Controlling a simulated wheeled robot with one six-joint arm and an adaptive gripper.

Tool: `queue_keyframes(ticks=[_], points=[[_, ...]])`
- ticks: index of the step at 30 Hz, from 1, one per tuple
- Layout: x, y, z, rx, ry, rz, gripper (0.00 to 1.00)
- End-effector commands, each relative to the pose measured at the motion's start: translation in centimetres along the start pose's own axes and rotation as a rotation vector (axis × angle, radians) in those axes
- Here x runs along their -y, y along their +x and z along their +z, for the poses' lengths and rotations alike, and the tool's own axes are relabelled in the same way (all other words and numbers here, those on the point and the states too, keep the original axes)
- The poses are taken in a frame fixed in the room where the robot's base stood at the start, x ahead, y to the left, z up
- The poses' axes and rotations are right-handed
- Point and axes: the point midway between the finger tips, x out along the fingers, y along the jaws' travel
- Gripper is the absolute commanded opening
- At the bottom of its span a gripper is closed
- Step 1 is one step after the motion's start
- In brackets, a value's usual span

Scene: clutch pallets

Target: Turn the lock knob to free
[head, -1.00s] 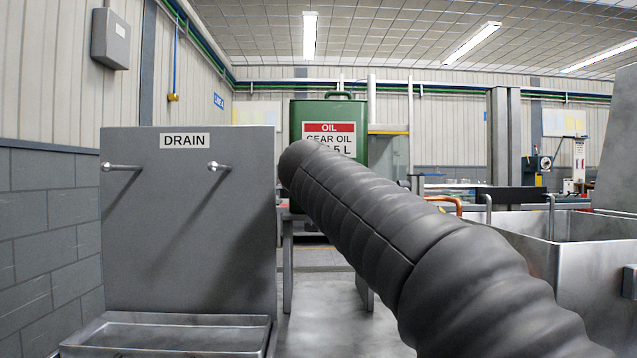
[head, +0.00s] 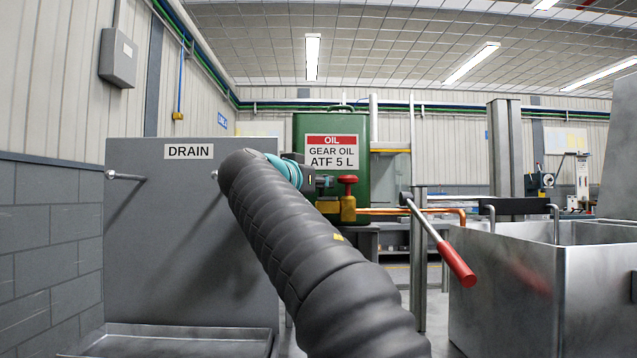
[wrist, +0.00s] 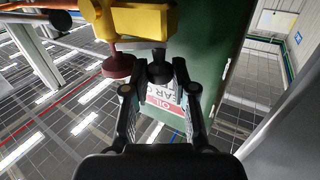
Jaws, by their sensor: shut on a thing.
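A yellow block (head: 348,208) with a red knob (head: 348,180) on top stands before the green oil can. A small black knob (head: 325,182) shows at its left side. My gripper (head: 312,182) reaches this black knob from the left, partly hidden by my arm. In the wrist view my gripper (wrist: 158,84) has its fingers on either side of the black knob (wrist: 160,70) and is shut on it. The yellow block (wrist: 143,20) and red knob (wrist: 117,65) are just beyond. Which way the knob is turned, I cannot tell.
A red-handled lever (head: 455,262) slants down right of the block. An orange pipe (head: 410,211) runs right toward a metal tank (head: 505,300). The green oil can (head: 305,135) is behind. The grey DRAIN panel (head: 150,240) stands at left above a tray (head: 170,340).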

Motion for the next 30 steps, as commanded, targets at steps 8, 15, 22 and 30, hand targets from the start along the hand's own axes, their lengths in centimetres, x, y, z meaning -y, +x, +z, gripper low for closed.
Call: queue_keyframes(ticks=[8, 15, 22, 30], points=[[0.0, 0.0, 0.0, -0.001, 0.000, -0.001, 0.00], [0.0, 0.0, 0.0, -0.001, 0.000, -0.001, 0.35], [0.1, -0.9, 0.0, 0.000, 0.000, -0.004, 0.35], [0.1, -5.7, 0.0, -0.001, -0.001, -0.006, 0.35]])
